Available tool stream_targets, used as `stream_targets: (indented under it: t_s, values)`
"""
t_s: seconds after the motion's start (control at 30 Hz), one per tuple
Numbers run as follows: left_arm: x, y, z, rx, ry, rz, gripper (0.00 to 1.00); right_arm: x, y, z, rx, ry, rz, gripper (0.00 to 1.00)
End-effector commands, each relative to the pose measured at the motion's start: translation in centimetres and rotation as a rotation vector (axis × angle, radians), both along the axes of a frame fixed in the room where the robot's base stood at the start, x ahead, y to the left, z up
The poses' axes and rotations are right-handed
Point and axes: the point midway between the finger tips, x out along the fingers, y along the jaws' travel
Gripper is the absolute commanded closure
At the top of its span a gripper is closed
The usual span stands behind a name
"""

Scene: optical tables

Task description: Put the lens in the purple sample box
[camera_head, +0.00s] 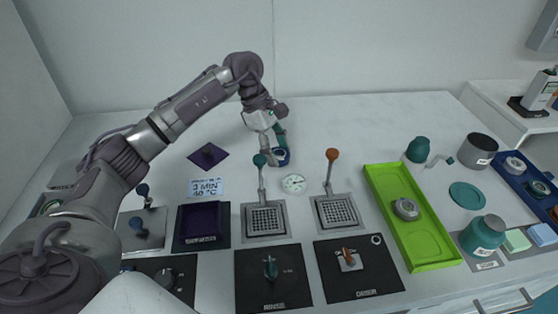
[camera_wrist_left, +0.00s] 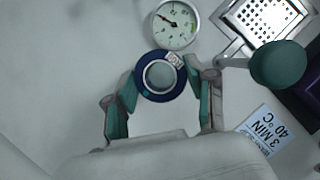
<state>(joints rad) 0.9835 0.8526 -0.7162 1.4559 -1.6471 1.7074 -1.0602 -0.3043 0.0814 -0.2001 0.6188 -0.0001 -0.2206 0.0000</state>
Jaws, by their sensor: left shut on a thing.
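The lens, a dark blue ring with a pale round centre and a small tag, is in my left gripper, in the head view (camera_head: 283,160) and in the wrist view (camera_wrist_left: 160,76). My left gripper (camera_head: 274,148) is shut on it, with teal fingers at both sides of the ring in the wrist view (camera_wrist_left: 163,88). The purple sample box (camera_head: 202,222) stands open at the front left, away from the gripper, and looks empty. Its likely lid, a purple square with a dark knob (camera_head: 208,155), lies behind it. My right gripper is not in view.
Two grated drain stations with a teal-knobbed lever (camera_head: 260,160) and an orange-knobbed lever (camera_head: 332,154) stand right of the box. A round dial (camera_head: 294,183) is near the lens. A printed card (camera_head: 206,187) lies behind the box. A green tray (camera_head: 437,256) is further right.

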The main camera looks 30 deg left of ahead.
Motion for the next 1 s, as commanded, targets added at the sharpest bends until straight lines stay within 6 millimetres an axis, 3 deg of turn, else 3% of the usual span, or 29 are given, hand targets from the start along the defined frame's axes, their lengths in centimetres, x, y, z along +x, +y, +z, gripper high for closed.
stream_targets:
  t_s: [0.3,0.63,0.67,0.7,0.8,1.0]
  values:
    - [-0.1,-0.1,-3.7,0.000,0.001,-0.003,0.86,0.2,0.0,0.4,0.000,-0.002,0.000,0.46]
    - [0.0,0.0,-4.1,0.000,-0.001,-0.003,0.86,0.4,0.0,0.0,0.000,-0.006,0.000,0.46]
    - [0.0,0.0,-4.1,0.000,-0.001,-0.002,0.43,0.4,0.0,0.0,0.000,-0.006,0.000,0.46]
    - [0.0,0.0,-4.0,0.000,-0.001,-0.002,0.36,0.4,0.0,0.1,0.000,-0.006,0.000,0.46]
    - [0.0,0.0,-4.0,0.000,-0.001,-0.002,0.20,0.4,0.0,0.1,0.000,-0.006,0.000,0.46]
    - [0.0,0.0,-4.0,0.000,-0.001,-0.002,0.20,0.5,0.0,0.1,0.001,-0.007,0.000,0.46]
